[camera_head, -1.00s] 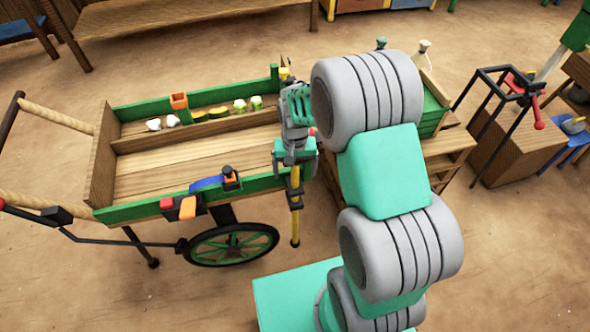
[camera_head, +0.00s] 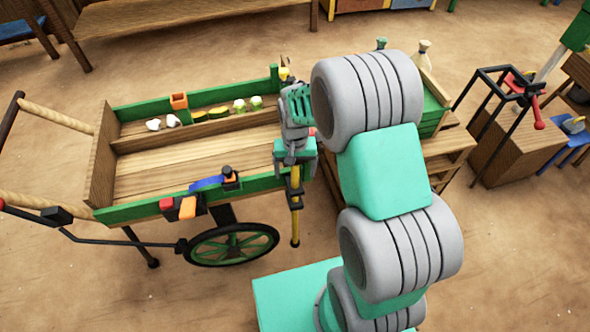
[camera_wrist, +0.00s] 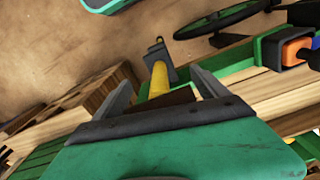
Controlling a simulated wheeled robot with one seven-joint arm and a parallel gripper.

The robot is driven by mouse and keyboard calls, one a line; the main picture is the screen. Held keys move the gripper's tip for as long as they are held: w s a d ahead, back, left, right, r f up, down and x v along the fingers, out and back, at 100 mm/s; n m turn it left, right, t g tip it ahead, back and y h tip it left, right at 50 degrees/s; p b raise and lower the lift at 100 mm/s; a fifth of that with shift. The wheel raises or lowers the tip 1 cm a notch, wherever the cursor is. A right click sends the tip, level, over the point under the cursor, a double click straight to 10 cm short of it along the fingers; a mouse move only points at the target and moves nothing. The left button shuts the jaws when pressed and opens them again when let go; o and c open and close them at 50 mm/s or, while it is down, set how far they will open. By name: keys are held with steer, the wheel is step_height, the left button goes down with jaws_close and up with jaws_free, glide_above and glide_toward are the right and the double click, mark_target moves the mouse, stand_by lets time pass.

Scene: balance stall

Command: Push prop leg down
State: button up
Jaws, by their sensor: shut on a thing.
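The yellow prop leg (camera_head: 295,224) hangs upright at the right end of the green-edged cart (camera_head: 245,191), with its dark foot near the ground. My gripper (camera_head: 295,172) is at the upper part of the leg, just outside the cart's right end, and is shut on it. In the wrist view the yellow leg (camera_wrist: 159,76) lies between my two grey fingers and ends in a dark metal piece. The exact contact between fingers and leg is hidden, and my arm covers part of the area behind.
The cart's spoked wheel (camera_head: 232,244) is left of the leg. A wooden crate stand (camera_head: 450,158) is behind my arm at the right. A red-handled press (camera_head: 527,92) stands beyond it. Bare sandy ground lies in front of the cart.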

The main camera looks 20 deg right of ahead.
mark_target(295, 188)
step_height(295, 188, down, 10)
steer(key=b, duration=0.6)
steer(key=shift+s+f, duration=0.2)
steer(key=shift+f, duration=0.1)
steer(key=o, duration=1.7)
steer(key=shift+f, duration=0.1)
steer(key=shift+o, duration=0.6)
steer(key=shift+w, duration=0.1)
steer(key=shift+o, duration=0.7)
steer(key=shift+w+r, duration=0.1)
steer(key=shift+r, duration=0.2)
step_height(295, 188, up, 7)
steer(key=shift+r+p, duration=0.2)
steer(key=shift+p, duration=0.25)
